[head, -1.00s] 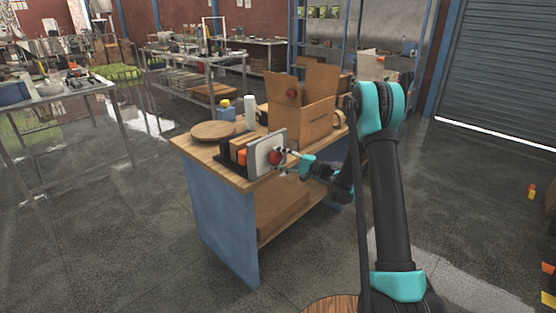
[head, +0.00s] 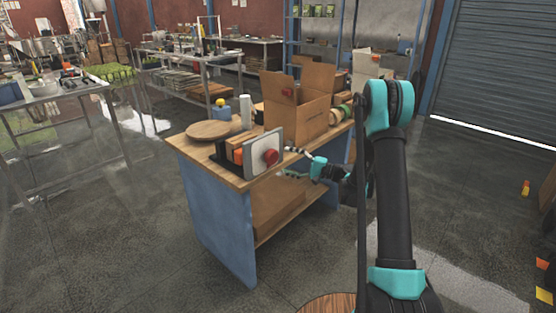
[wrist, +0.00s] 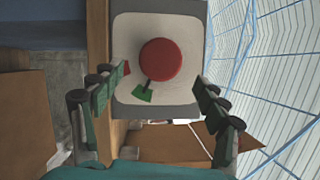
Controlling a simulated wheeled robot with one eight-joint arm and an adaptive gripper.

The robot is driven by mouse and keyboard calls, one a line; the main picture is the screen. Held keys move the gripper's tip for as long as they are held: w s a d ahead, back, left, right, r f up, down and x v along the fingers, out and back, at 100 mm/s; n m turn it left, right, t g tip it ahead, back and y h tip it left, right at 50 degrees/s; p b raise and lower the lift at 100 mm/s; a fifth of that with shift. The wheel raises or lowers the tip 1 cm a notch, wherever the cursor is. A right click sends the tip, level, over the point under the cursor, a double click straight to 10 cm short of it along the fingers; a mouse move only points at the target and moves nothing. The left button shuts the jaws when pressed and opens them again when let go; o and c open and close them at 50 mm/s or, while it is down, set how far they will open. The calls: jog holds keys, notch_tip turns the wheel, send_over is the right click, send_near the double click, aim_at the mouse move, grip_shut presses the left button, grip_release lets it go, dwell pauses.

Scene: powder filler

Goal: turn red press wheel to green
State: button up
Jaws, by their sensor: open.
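The red press wheel (head: 271,157) is mounted on a pale grey panel (head: 252,160) that stands upright at the table's front right corner. In the wrist view the red wheel (wrist: 160,60) is round, with a dark pointer below it directed at a green mark (wrist: 143,95) on the light plate. A small red mark (wrist: 126,68) lies to the left of the wheel. My gripper (head: 292,161) is to the right of the wheel in the head view, apart from it. In the wrist view my open gripper (wrist: 160,85) has its fingers spread on both sides of the wheel.
The wooden table (head: 222,170) holds a round board (head: 208,130), a blue bottle (head: 222,108), a white cylinder (head: 246,110) and an open cardboard box (head: 298,102). Orange and dark blocks (head: 235,152) stand right behind the panel.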

jog(key=v, duration=0.5)
jog(key=shift+s+d, duration=0.1)
jog(key=shift+d, duration=0.25)
jog(key=s+d+n+g+h, duration=0.1)
jog(key=s+d+n+h, duration=0.1)
jog(key=s+h, duration=1)
jog(key=s+d+f+n+h, duration=0.1)
jog(key=s+d+f+h, duration=0.1)
jog(key=s+d, duration=0.5)
jog(key=s+d+f+n+h, duration=0.2)
jog(key=s+d, duration=0.6)
jog(key=s, duration=0.8)
jog(key=shift+f+h, duration=0.35)
jog(key=shift+h, duration=0.65)
